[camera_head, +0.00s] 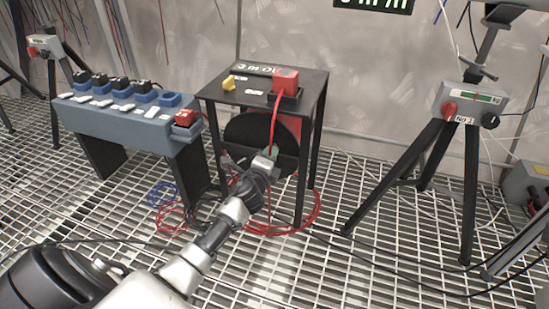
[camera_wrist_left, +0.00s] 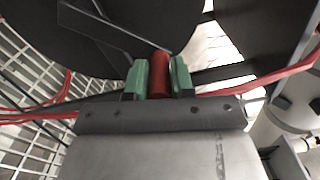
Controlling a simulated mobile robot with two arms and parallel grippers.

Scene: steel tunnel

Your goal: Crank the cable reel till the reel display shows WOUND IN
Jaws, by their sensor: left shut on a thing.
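The cable reel is a black disc (camera_head: 245,135) hung under a black steel frame table (camera_head: 312,90). It also fills the top of the left wrist view (camera_wrist_left: 90,40). My left gripper (camera_head: 268,155) is at the front of the disc. In the left wrist view its green fingertips (camera_wrist_left: 160,78) are shut on a red crank handle (camera_wrist_left: 159,72). A small dark display (camera_head: 262,70) lies on the table top; its light characters are too small and tilted to read surely. The handle is mostly hidden by my gripper in the head view. My right gripper is not in view.
A red plug block (camera_head: 286,82) and a yellow piece (camera_head: 228,83) sit on the table top. A blue-grey socket bench (camera_head: 130,120) stands left, a tripod with a box (camera_head: 470,103) right. Red cable (camera_head: 312,215) loops on the grated floor. A cut-off sign (camera_head: 375,4) hangs above.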

